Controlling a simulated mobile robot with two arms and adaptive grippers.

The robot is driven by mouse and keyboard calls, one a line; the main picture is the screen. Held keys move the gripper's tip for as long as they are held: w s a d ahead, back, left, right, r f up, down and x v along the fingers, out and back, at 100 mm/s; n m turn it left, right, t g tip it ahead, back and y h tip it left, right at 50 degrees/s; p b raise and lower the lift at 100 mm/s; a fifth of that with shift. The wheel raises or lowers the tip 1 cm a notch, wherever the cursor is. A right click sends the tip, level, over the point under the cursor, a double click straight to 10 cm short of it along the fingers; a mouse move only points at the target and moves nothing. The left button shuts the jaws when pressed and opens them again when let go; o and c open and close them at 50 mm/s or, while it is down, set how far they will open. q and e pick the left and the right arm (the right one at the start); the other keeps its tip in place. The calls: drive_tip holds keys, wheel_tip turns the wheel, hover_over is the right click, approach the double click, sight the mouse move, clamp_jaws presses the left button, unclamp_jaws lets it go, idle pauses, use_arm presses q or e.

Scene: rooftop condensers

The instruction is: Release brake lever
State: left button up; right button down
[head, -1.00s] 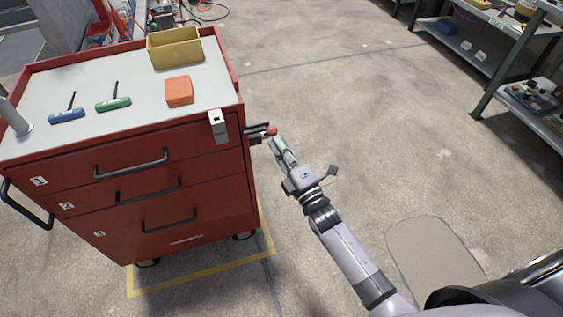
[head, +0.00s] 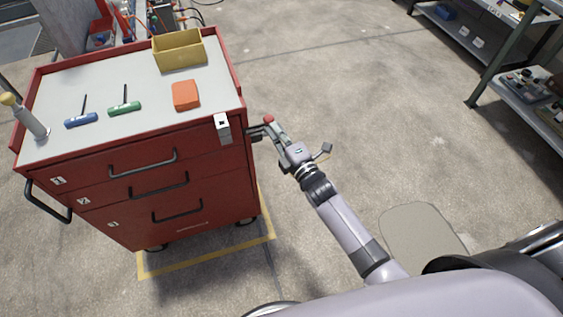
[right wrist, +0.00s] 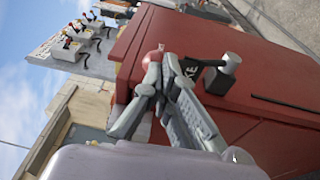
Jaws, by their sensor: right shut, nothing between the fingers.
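The red tool cart (head: 150,215) stands at left in the head view. The brake lever's red knob (head: 268,119) sticks out from its right side, beside a dark bracket (head: 254,134). My right gripper (head: 270,124) is shut and empty, its fingertips at the knob. In the right wrist view the closed fingertips (right wrist: 158,72) are right by the red knob (right wrist: 153,57) and partly cover it; I cannot tell whether they touch. A black block with partly hidden white lettering (right wrist: 188,96) is behind the fingers. My left gripper is not in view.
On the cart top are a yellow bin (head: 180,51), an orange block (head: 186,95), a green tool (head: 124,108), a blue tool (head: 81,120) and a grey post (head: 30,122). Shelving (head: 495,70) stands at right. The floor between is clear.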

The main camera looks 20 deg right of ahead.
sight(273, 120)
drive_tip(key=shift+w+r, duration=0.45)
drive_tip(key=shift+w, duration=0.2)
drive_tip(key=shift+w+r, duration=0.4)
drive_tip(key=shift+w, duration=0.2)
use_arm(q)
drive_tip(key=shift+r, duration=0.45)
use_arm(e)
drive_tip(key=shift+w+r, duration=0.2)
drive_tip(key=shift+r, duration=0.25)
drive_tip(key=shift+d, duration=0.1)
